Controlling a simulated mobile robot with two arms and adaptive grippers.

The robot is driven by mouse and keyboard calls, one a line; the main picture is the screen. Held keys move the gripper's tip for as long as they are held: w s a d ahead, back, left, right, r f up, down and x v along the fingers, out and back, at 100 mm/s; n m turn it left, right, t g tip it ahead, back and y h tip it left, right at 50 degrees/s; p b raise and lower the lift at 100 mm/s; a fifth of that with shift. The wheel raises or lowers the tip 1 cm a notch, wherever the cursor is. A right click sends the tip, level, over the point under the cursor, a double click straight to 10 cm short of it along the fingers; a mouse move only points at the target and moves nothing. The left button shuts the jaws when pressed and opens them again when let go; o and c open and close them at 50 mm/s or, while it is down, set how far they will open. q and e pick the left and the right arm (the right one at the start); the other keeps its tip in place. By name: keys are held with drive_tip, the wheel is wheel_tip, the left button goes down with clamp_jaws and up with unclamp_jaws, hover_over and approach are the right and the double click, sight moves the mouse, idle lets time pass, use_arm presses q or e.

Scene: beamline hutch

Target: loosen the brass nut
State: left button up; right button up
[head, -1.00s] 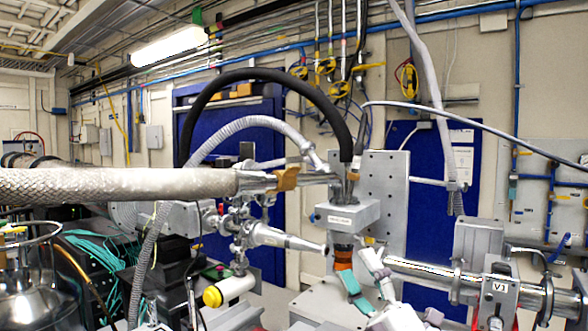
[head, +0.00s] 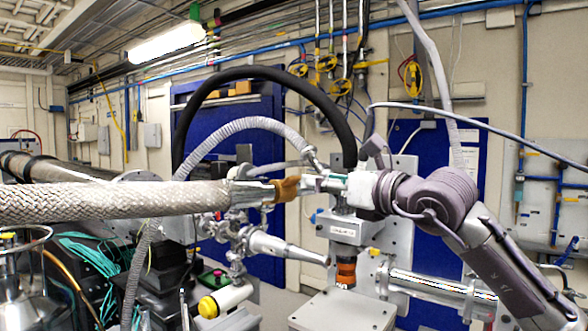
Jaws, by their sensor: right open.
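The brass nut (head: 287,188) sits at the right end of the thick braided hose (head: 120,200), where the hose's metal end fitting meets the pipework. My right gripper (head: 318,184) has come in from the right at the nut's height. Its fingertips are just right of the nut, open, in front of the top of the grey block (head: 345,229). Whether the fingers touch the nut or the fitting beside it, I cannot tell. The gripper and wrist hide the fitting right of the nut. My left gripper is not in view.
A black hose (head: 262,72) and a grey corrugated hose (head: 232,126) arch above and behind the nut. A metal cone-shaped pipe (head: 285,247) and a yellow-capped cylinder (head: 222,298) are below. A steel beam pipe (head: 430,287) runs at lower right.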

sight(296, 179)
drive_tip(key=p+x, duration=0.4)
drive_tip(key=x, duration=0.5)
drive_tip(key=shift+s, duration=0.1)
clamp_jaws()
drive_tip(key=shift+f+b, duration=0.2)
drive_tip(key=shift+b, duration=0.25)
